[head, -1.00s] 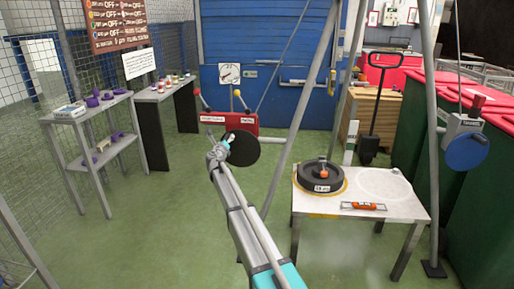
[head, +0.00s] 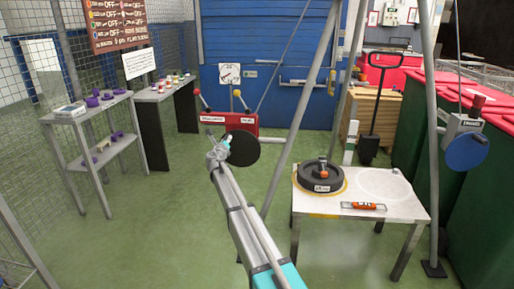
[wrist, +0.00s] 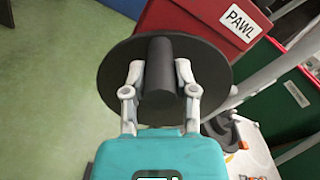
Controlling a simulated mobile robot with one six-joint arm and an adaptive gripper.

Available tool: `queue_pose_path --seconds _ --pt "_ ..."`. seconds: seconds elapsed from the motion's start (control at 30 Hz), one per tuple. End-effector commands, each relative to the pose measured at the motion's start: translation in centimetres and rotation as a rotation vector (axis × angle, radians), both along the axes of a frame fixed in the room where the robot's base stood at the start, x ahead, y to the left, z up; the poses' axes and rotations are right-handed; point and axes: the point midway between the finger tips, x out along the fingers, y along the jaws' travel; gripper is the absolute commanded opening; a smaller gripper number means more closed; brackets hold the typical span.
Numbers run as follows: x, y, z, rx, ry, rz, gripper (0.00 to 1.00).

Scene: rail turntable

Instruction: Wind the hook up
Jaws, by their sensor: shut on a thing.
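My gripper (head: 219,148) is at the red winch box (head: 236,122) in the middle of the head view. In the wrist view its two fingers (wrist: 160,85) are shut on the dark crank handle (wrist: 160,62), one on each side. The handle stands out from a black disc (wrist: 115,80) on the face of the winch, and the disc also shows in the head view (head: 243,149). A thin rope (head: 281,65) slants up from the winch. I cannot make out the hook clearly.
A white-topped table (head: 384,216) at right carries a dark round weight (head: 318,184) and an orange level (head: 363,206). Grey poles (head: 296,125) stand between winch and table. A blue wheel (head: 466,152) hangs at far right. The green floor left of the winch is clear.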

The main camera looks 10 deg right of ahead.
Motion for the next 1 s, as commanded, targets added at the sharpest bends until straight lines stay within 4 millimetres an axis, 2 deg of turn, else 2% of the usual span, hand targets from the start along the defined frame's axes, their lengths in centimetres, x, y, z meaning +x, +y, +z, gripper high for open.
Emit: queue_pose_path --seconds 0.53,1.0 --pt "-0.7 -2.6 1.2 0.255 -0.085 -0.011 0.0" --pt "-0.8 -2.9 1.2 0.283 -0.094 -0.013 0.0"
